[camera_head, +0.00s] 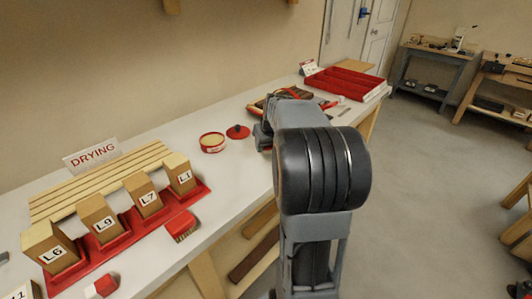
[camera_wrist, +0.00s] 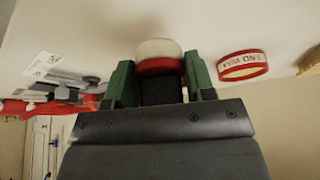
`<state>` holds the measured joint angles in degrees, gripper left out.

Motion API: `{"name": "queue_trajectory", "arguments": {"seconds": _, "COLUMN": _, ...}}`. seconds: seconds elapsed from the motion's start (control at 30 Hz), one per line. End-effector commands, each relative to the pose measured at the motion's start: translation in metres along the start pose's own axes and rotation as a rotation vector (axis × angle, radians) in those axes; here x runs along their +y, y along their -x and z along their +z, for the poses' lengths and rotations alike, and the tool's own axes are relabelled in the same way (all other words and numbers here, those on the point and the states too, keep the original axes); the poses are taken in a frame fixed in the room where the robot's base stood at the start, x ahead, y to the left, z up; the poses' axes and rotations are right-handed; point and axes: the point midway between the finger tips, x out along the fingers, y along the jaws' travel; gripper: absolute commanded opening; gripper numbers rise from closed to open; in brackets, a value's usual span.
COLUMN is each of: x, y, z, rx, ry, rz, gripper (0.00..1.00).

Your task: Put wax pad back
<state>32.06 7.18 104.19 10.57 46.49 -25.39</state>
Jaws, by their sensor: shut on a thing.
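My gripper (camera_wrist: 158,72) has its two green fingers shut on the wax pad (camera_wrist: 157,50) in the wrist view. The pad is round and cream, with a red band and a dark block between the fingers. The red wax tin (camera_wrist: 243,66) stands to its right, apart from it. In the head view the tin (camera_head: 212,142) is open, with cream inside. My gripper (camera_head: 262,136) is mostly hidden behind my arm there. A red disc with a dark knob (camera_head: 237,131) shows between tin and gripper; I cannot tell if it is the held pad.
A red rack with labelled wooden blocks (camera_head: 122,211) and slats with a DRYING sign (camera_head: 92,152) fill the near left of the white bench (camera_head: 230,185). A red brush (camera_head: 182,226) lies at the front. A red divided tray (camera_head: 345,83) stands at the far end.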

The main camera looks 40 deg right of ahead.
Motion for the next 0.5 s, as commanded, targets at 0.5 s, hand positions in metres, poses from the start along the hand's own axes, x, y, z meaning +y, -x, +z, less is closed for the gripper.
{"name": "queue_trajectory", "arguments": {"seconds": 0.5, "x": 0.001, "y": -0.042, "z": 0.008, "rx": 0.0, "ry": -0.001, "rz": -0.001, "gripper": 0.31}}
